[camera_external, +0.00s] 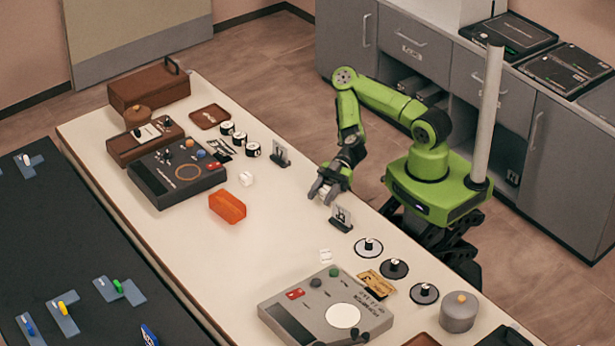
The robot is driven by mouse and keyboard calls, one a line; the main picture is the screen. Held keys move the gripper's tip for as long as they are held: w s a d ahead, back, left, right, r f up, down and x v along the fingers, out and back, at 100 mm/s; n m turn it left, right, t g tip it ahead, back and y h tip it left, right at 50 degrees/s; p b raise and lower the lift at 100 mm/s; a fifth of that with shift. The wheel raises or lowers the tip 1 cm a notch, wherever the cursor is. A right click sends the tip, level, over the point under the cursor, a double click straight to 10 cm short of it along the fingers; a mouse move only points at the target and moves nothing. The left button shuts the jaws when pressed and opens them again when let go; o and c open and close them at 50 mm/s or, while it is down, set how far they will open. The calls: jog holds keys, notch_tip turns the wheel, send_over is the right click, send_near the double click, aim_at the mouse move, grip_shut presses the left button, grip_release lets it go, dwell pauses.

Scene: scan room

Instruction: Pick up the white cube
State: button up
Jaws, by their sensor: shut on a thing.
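My gripper (327,192) is above the right part of the white table, near its edge on my base's side. It is shut on a small pale thing that looks like a white cube; the fingers hide most of it. Another small white block (246,179) sits on the table to the left, near an orange box (227,206). A further small white piece (325,256) lies on the table in front of my gripper, near the grey device.
A dark device (177,173) and brown boxes (148,86) stand at the left of the table (250,265). A grey device (325,306) stands at the front. Small card stands (341,219) are close to my gripper. The table's middle is mostly clear.

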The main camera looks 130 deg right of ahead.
jog(key=shift+s+d+r+p, duration=0.3)
jog(key=shift+s+p, duration=0.2)
jog(key=shift+p, duration=0.5)
jog(key=p+v, duration=0.1)
jog(key=p, duration=0.1)
jog(key=shift+s+p, duration=0.3)
jog(key=f+p+v, duration=0.1)
jog(key=v, duration=0.4)
jog(key=f+p+v, duration=0.1)
jog(key=v, duration=0.4)
jog(key=f+p+v, duration=0.1)
jog(key=p+v, duration=0.1)
jog(key=v, duration=0.3)
jog(key=shift+s+d, duration=0.15)
jog(key=shift+s, duration=0.1)
